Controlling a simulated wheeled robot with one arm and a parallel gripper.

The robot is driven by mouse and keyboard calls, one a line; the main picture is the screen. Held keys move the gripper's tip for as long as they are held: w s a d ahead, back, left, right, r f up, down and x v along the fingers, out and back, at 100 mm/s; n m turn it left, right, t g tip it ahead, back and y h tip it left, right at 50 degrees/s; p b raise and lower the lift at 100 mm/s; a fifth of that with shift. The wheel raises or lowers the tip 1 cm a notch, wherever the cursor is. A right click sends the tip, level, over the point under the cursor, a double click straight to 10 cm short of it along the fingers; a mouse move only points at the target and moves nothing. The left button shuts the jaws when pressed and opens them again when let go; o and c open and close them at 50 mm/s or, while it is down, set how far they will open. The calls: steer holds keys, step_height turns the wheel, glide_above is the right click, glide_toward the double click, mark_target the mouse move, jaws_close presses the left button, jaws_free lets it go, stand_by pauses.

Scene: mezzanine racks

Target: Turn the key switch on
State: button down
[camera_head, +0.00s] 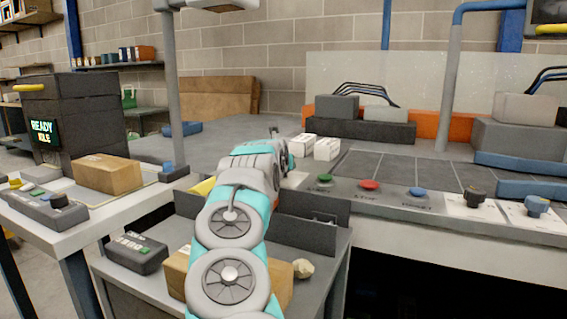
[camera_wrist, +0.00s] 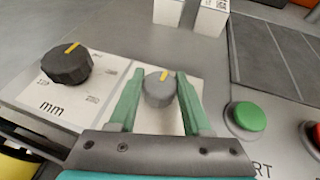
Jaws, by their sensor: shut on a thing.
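I cannot tell whether this knob is the key switch. In the head view my arm hides this knob. Two other knobs, one black (camera_head: 474,196) and one blue-grey (camera_head: 536,205), stand on white plates at the right end of the panel, away from my gripper.
A black dial (camera_wrist: 67,66) marked mm is left of my gripper. A green button (camera_wrist: 245,118) is close on the right; red (camera_head: 369,185) and blue (camera_head: 416,192) buttons follow. Two white boxes (camera_head: 327,149) stand behind. A display (camera_head: 44,132) reads READY IDLE.

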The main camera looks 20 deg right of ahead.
steer(key=shift+r+m+g+h, duration=0.1)
steer(key=shift+m+g+h, duration=0.4)
steer(key=shift+m+h, duration=0.3)
steer(key=shift+c, duration=1.8)
jaws_free()
steer(key=b+v, duration=0.1)
steer(key=v, duration=0.6)
steer(key=shift+s+a+r, duration=0.15)
steer(key=shift+s+a, duration=0.1)
steer(key=shift+s, duration=0.05)
